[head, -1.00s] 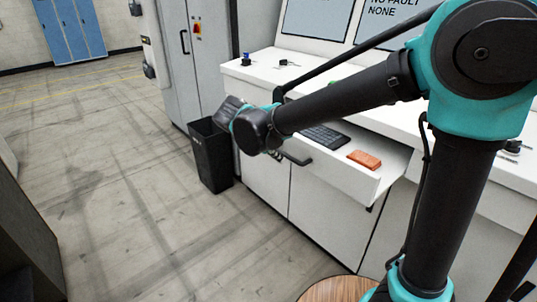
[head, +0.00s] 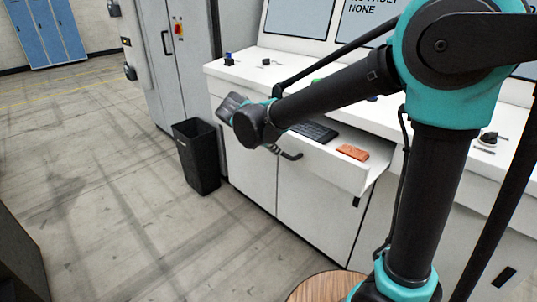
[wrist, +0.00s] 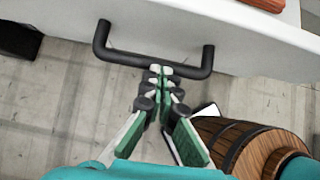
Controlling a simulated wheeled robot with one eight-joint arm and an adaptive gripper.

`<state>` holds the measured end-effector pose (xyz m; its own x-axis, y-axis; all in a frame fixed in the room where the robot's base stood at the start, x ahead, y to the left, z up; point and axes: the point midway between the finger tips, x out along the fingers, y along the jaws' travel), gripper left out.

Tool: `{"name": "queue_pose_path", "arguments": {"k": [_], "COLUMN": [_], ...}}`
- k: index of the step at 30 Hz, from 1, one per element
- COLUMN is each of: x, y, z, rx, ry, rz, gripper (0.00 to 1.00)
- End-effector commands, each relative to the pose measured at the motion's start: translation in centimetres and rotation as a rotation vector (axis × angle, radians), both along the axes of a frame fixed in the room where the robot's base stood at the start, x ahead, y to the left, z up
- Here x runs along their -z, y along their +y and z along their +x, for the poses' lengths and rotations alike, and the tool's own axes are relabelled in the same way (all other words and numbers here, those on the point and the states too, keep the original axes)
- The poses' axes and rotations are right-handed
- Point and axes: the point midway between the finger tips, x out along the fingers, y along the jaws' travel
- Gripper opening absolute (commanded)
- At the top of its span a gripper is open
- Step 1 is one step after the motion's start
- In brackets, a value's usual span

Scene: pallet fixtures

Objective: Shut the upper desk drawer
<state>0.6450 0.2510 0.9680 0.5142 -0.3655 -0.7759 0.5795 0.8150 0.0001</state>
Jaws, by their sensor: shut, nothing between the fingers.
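The upper desk drawer (head: 335,162) is partly open, with a black keyboard (head: 313,131) and an orange block (head: 352,152) inside. Its black bar handle (head: 291,155) shows on the front below my wrist. In the wrist view, the white drawer front (wrist: 235,32) fills the top and its handle (wrist: 110,52) runs across. My gripper (wrist: 160,72) is shut and empty, with its fingertips at the middle of the handle bar. I cannot tell whether they touch it.
A black bin (head: 197,157) stands on the floor left of the desk, before a grey cabinet (head: 185,60). A wooden barrel (wrist: 245,145) is close to my gripper's right in the wrist view. The floor at left (head: 100,190) is clear.

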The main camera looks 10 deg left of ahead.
Motion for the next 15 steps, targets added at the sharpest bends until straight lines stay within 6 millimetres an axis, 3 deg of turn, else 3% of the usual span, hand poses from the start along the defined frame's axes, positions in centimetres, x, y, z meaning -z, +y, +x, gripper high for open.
{"name": "queue_pose_path", "arguments": {"k": [15], "x": [0.0], "y": [-8.2], "z": [11.0], "rx": [0.007], "ry": [-0.001], "rz": [0.0], "gripper": [0.0]}}
